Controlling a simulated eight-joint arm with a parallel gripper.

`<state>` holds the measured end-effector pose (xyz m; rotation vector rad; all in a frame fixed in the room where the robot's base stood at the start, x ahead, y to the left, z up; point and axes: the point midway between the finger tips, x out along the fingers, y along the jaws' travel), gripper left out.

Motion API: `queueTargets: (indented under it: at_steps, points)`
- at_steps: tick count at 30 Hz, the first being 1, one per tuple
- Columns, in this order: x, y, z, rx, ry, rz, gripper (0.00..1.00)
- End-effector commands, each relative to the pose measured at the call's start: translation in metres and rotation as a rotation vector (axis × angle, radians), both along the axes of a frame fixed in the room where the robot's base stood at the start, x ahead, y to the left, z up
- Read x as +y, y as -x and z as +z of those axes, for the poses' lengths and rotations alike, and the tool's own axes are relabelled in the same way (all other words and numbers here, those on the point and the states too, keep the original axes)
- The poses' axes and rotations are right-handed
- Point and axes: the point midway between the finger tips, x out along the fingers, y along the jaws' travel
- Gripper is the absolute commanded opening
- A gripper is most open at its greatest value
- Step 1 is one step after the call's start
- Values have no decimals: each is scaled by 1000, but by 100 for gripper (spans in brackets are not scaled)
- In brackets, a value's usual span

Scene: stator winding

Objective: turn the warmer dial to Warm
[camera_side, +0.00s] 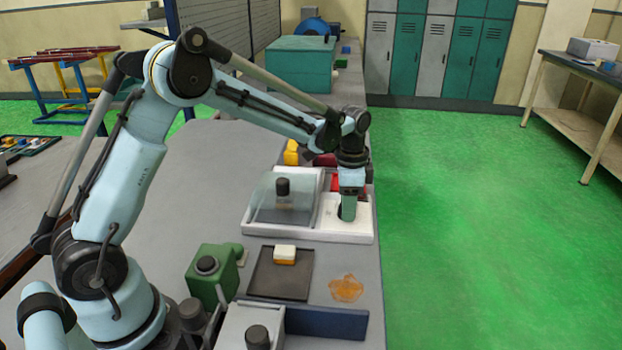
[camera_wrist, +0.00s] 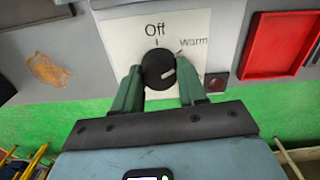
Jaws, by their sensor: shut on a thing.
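The warmer is a low white unit (camera_side: 310,232) in the side view, with a clear cover (camera_side: 288,197) on its left part. In the wrist view its white dial plate (camera_wrist: 118,40) carries the labels Off and Warm. The black round dial (camera_wrist: 157,66) has a pale mark slanting up to the right, on the Warm side. I cannot tell whether it lines up exactly with the Warm tick. My gripper (camera_wrist: 158,80) is shut on the dial, one green finger on each side. In the side view my gripper (camera_side: 348,210) points down and hides the dial.
A red tray (camera_wrist: 272,45) lies to the right in the wrist view, beside a small dark button (camera_wrist: 216,82). In the side view, a dark mat (camera_side: 265,280) with a yellow-white block (camera_side: 285,254), an orange patch (camera_side: 346,288) and a green device (camera_side: 212,275) are nearer the camera.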

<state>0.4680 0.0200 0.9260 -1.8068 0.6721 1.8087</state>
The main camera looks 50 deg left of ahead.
Motion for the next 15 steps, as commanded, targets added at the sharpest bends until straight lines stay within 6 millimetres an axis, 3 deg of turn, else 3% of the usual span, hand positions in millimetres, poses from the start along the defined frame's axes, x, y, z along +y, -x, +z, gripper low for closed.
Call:
queueTargets:
  at_steps: [6,7,11,15]
  points:
    - [-1,-2,0,-6,2,0,11]
    - [-1,-2,0,-7,2,0,44]
    - [-1,-1,0,-5,2,1,64]
    - [0,-1,0,-3,1,1,67]
